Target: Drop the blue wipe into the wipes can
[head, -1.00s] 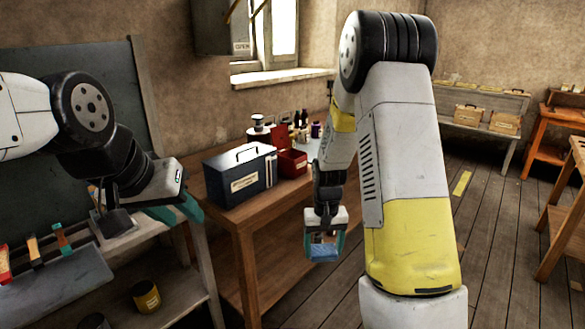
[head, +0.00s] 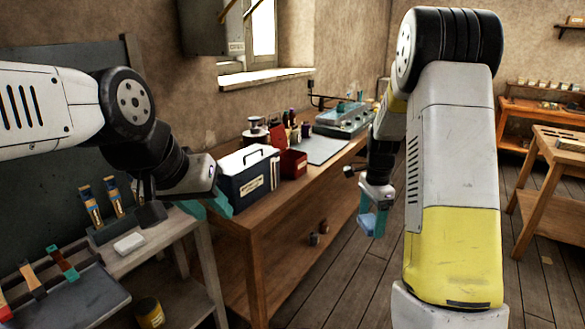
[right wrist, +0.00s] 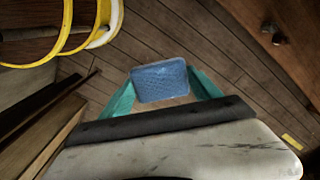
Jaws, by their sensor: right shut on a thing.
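The blue wipe (right wrist: 160,82) is a textured light-blue square, held between the teal fingers of my right gripper (right wrist: 162,94) over the plank floor. In the head view my right gripper (head: 372,224) hangs in front of the wooden bench, shut on the wipe. My left gripper (head: 206,206) is over the left bench's right end, its teal fingers apart and seemingly empty. A yellow can (head: 149,312) stands on the low shelf at the bottom left; I cannot tell if it is the wipes can. Yellow curved bands (right wrist: 62,45) show in the right wrist view; I cannot tell what they belong to.
The wooden bench (head: 262,232) carries a dark toolbox (head: 246,182), a red box (head: 293,163), several bottles and a grey machine (head: 342,120). Two small round pieces (head: 318,234) lie below it. Floor is open right of the bench. A white block (head: 129,243) lies on the left bench.

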